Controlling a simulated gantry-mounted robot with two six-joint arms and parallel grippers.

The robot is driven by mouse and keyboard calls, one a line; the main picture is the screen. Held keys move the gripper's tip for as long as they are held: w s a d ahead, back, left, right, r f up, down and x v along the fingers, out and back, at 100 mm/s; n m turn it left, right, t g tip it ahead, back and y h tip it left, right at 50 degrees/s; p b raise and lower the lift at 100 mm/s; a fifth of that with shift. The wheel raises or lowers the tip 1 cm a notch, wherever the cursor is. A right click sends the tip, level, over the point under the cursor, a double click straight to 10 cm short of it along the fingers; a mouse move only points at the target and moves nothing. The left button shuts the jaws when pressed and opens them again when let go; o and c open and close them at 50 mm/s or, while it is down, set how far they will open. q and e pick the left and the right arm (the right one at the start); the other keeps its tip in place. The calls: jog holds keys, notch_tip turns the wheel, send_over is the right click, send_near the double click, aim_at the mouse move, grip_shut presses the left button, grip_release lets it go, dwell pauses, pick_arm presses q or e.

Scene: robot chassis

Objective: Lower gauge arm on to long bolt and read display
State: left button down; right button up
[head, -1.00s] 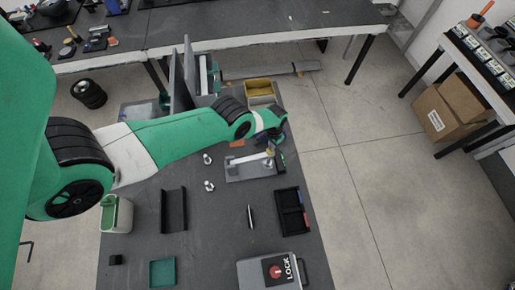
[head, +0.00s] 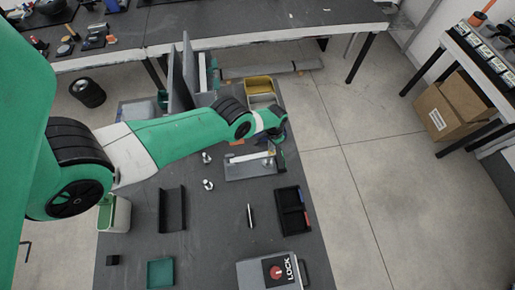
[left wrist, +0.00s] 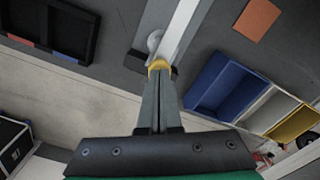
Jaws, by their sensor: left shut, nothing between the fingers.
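The gauge (head: 250,172) is a grey base plate with a pale bar-like arm (head: 246,156) above it, near the right edge of the table. My left gripper (head: 277,162) is at the right end of this arm. In the left wrist view its fingers (left wrist: 158,72) are shut and empty, close to the pale gauge arm (left wrist: 182,28). A yellow part (left wrist: 158,65) shows at the fingertips. A round silver piece (left wrist: 154,41) lies beside the bar; I cannot tell whether it is the long bolt. Two silver bolts (head: 207,158) (head: 208,184) stand left of the gauge. No display is readable.
A black tray (head: 293,210) lies in front of the gauge, and a grey case marked LOCK (head: 262,274) at the front. A dark channel (head: 172,209) and a green-white bin (head: 114,214) are at left. A yellow bin (head: 260,86) stands behind my gripper.

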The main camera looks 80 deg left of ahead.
pick_arm(q)
jog(key=shift+f+b, duration=1.25)
jog(key=shift+f, duration=0.1)
jog(key=shift+r, duration=0.1)
notch_tip(320, 180, up, 7)
jog(key=p, duration=0.7)
dwell(0.4)
